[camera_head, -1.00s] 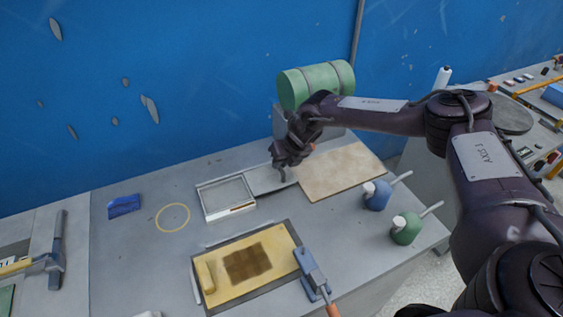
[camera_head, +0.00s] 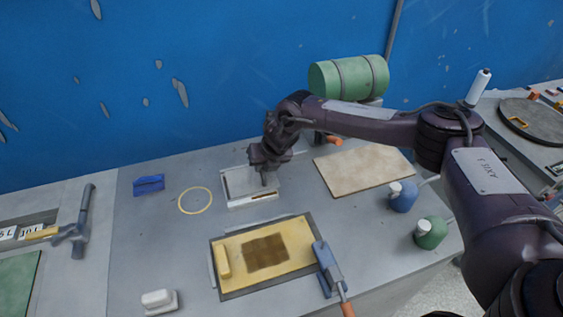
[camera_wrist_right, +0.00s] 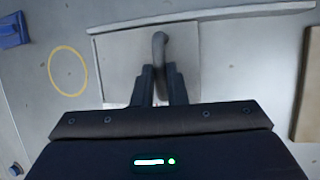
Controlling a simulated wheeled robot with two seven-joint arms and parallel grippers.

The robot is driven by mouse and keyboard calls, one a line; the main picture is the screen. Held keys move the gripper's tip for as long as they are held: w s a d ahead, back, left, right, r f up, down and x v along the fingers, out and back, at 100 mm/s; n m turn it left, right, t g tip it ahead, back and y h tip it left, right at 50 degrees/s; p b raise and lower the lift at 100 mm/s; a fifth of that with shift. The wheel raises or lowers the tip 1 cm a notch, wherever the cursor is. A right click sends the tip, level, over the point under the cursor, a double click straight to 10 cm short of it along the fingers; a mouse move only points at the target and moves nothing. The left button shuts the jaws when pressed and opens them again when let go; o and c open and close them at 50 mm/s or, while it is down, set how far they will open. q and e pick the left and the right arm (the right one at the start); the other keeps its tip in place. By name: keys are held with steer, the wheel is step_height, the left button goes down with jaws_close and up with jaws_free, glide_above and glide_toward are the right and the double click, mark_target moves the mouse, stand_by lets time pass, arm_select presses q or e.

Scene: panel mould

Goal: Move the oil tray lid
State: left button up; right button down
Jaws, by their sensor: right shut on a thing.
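The oil tray (camera_head: 232,202) is a shallow white-rimmed tray near the middle of the bench. The grey lid (camera_head: 236,181) lies over or just above the tray; I cannot tell whether it touches the rim. My right gripper (camera_head: 264,181) is shut on the lid's handle. In the right wrist view the gripper (camera_wrist_right: 158,78) has its two dark fingers around the curved grey handle, with the flat lid (camera_wrist_right: 125,58) beyond. The gripper and wrist hide part of the lid and tray. My left gripper is not in view.
A tan board (camera_head: 365,170) lies to the right of the tray. A yellow panel mould (camera_head: 305,252) lies in front, with a blue-bladed tool (camera_head: 326,264) at its edge. A yellow ring (camera_head: 195,200) and blue block (camera_head: 149,184) lie left. Blue (camera_head: 403,200) and green (camera_head: 430,236) bottles stand right.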

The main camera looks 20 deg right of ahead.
steer(key=shift+w+a, duration=0.1)
steer(key=shift+a, duration=0.75)
steer(key=c, duration=1.5)
jaws_free()
steer(key=shift+a, duration=0.15)
steer(key=shift+o, duration=0.2)
steer(key=shift+d+r, duration=0.2)
steer(key=shift+r, duration=0.1)
steer(key=a+b+v, duration=0.1)
steer(key=b+v, duration=0.1)
steer(key=v, duration=0.5)
steer(key=shift+d, duration=0.4)
